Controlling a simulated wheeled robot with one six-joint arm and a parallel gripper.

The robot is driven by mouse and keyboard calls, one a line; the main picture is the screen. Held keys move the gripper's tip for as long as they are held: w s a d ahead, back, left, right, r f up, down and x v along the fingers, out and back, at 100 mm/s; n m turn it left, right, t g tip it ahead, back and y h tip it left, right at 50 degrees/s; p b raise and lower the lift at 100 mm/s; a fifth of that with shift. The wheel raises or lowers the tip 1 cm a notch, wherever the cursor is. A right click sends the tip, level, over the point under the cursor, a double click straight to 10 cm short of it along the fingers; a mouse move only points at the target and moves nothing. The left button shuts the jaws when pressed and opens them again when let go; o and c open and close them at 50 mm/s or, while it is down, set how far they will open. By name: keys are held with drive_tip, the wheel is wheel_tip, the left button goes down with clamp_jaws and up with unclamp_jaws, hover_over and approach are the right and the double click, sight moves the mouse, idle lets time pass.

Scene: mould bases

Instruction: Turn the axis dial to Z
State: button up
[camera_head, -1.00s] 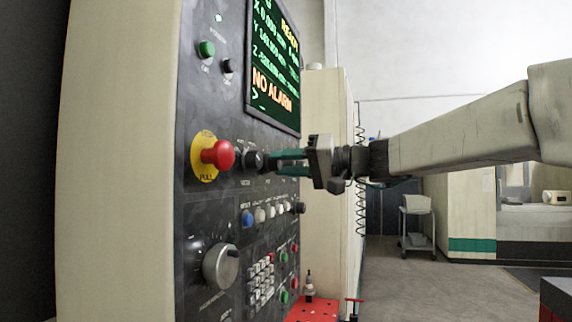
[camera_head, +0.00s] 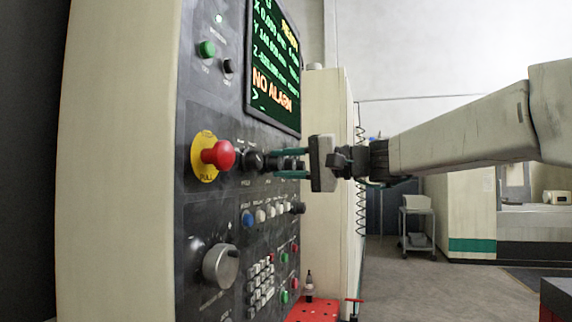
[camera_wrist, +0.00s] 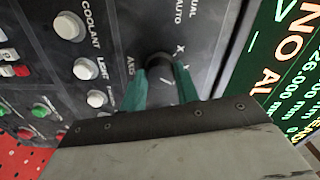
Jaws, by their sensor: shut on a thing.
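The axis dial (camera_wrist: 160,68) is a dark round knob on the machine panel, beside the printed word AXIS in the wrist view. A letter X shows next to its rim; the other position letters are hidden or too blurred to read. A pale mark shows on the knob between my fingers, but I cannot tell which letter it points to. My gripper (camera_wrist: 163,84) is shut on the dial, with one green finger on each side. In the head view my gripper (camera_head: 278,164) reaches the panel from the right, and its fingers mostly hide the dial.
A black knob (camera_head: 253,160) and a red emergency stop button (camera_head: 219,154) sit left of my gripper. The screen (camera_head: 275,65) above reads NO ALARM. A row of push buttons (camera_head: 261,215) and a large grey dial (camera_head: 220,266) lie below.

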drive_tip(key=shift+m, duration=1.3)
drive_tip(key=o, duration=1)
drive_tip(key=v, duration=0.7)
drive_tip(key=shift+s+d, duration=0.15)
drive_tip(key=shift+d, duration=0.2)
